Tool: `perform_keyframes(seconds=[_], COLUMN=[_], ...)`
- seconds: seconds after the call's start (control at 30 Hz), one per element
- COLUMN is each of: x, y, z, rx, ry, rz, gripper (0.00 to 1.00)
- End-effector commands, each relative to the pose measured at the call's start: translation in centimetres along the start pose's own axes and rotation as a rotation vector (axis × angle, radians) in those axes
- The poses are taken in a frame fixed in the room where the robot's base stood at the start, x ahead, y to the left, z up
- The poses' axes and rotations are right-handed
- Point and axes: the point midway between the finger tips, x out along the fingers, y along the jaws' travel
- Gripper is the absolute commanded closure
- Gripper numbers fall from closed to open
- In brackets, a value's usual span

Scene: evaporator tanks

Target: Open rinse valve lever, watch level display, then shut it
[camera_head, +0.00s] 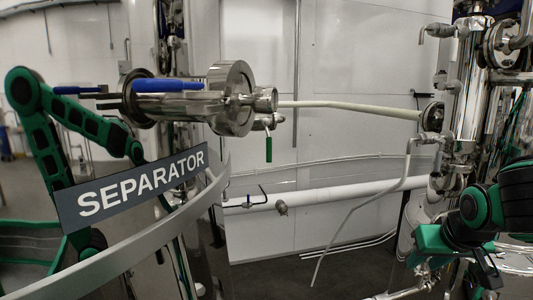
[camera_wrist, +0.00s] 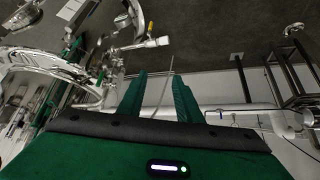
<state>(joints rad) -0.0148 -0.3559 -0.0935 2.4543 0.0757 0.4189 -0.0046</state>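A long blue lever handle (camera_head: 167,85) lies along the steel pipe fitting above the SEPARATOR sign. A small green handle (camera_head: 268,150) hangs down beneath that fitting. A black-handled valve (camera_head: 262,196) sits on the lower white pipe. I cannot tell which is the rinse valve lever, and I cannot make out a level display. My gripper's wrist (camera_head: 450,238) is low at the right in the head view, well apart from these handles. In the wrist view, my gripper (camera_wrist: 158,75) has its two green fingers apart, with nothing held between them.
The SEPARATOR sign (camera_head: 142,187) hangs on a curved metal rail at left. A green and black jointed shape behind it may be a reflection. Steel pipework (camera_head: 468,110) crowds the right side. A pale hose (camera_head: 350,105) crosses the middle. Floor (camera_head: 345,270) shows below.

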Motion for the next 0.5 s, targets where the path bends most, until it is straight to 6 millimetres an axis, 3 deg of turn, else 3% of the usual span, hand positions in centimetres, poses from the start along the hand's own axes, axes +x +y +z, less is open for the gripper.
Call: perform_keyframes(seconds=[0.03,0.1,0.2,0.3,0.4,0.5], x=[0.5,0.5,-0.6,-2.8,-5.3,-7.7], y=[-3.1,-7.5,-14.5,-21.4,-27.0,-30.9], z=[-3.2,-7.4,-12.5,-16.2,-18.4,-19.6], rx=[-0.060,-0.127,-0.205,-0.256,-0.281,-0.289], ry=[0.090,0.228,0.418,0.592,0.734,0.837], rz=[-0.043,-0.105,-0.210,-0.321,-0.422,-0.498], gripper=[0.68,0.68,0.68,0.68,0.68,0.68])
